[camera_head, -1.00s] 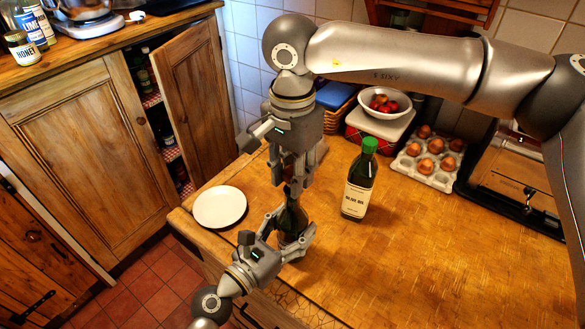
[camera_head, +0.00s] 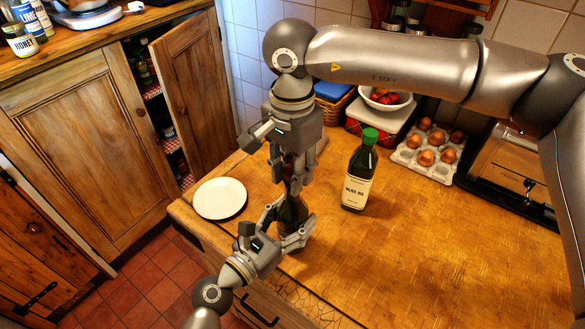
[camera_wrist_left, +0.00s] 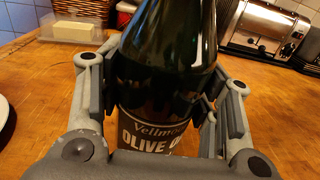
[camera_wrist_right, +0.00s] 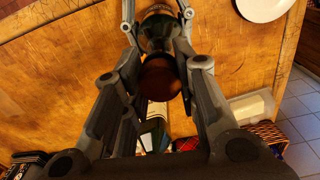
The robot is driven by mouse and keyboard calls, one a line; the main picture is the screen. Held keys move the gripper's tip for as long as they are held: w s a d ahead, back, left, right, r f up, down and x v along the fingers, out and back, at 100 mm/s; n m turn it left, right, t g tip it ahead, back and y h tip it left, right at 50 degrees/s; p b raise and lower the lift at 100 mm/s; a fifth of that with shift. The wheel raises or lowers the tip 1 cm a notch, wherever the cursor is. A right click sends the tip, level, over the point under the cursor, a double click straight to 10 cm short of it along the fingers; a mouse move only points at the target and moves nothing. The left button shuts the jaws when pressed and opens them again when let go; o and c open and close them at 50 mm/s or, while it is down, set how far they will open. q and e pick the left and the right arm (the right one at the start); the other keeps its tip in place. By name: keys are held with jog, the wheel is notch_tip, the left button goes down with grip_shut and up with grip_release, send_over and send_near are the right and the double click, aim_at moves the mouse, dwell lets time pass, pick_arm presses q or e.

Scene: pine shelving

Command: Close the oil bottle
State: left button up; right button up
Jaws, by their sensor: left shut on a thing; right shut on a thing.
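The dark green olive oil bottle (camera_head: 292,211) stands upright at the counter's left part. My left gripper (camera_head: 291,220) is shut around its body from the front; the left wrist view shows the bottle's "Olive" label (camera_wrist_left: 150,135) between the fingers. My right gripper (camera_head: 291,180) points down from above and is shut on a reddish-brown stopper (camera_wrist_right: 160,77). In the right wrist view the stopper is in line with the bottle's dark glass (camera_wrist_right: 160,28). The fingers partly hide the neck, and I cannot tell whether the stopper is fully seated.
A second oil bottle (camera_head: 357,180) with a green cap stands to the right. A white plate (camera_head: 220,198) lies left, near the counter edge. An egg tray (camera_head: 429,155), a toaster (camera_head: 515,178) and a bowl of red fruit (camera_head: 386,98) stand behind. The front right counter is clear.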

jog(key=shift+f, duration=0.6)
jog(key=o, duration=0.8)
jog(key=shift+c, duration=0.2)
notch_tip(320, 180, up, 12)
pick_arm(q)
jog(key=o, duration=1.5)
